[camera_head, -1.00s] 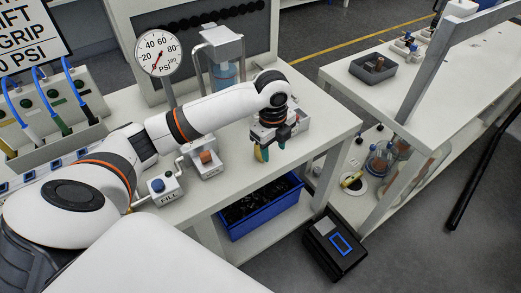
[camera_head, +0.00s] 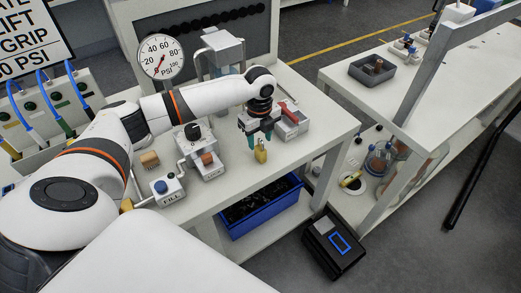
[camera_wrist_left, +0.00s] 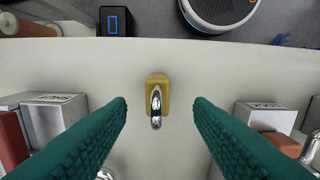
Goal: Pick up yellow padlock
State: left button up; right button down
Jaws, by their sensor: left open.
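The yellow padlock (camera_head: 260,152) stands on the white workbench near its front edge, just below my left gripper in the head view. In the left wrist view the padlock (camera_wrist_left: 157,93) has a yellow body and a shiny silver shackle, and lies between and beyond the two fingers. My left gripper (camera_head: 260,137) is open, with teal ridged pads that also show in the left wrist view (camera_wrist_left: 160,115). Clear gaps show on both sides of the padlock there, and neither pad touches it. My right gripper is not in view.
A fixture with a brownish block (camera_head: 207,159) and the FILL button box (camera_head: 168,188) stand left of the padlock. A box with a red part (camera_head: 291,120) stands to its right. A blue bin (camera_head: 258,201) is on the shelf below. The bench front edge is close.

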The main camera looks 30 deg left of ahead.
aim_at(261, 148)
pick_arm(q)
notch_tip(261, 148, down, 3)
jog(key=shift+w+f, duration=0.1)
jog(key=shift+f, duration=0.05)
jog(key=shift+c, duration=0.4)
grip_shut()
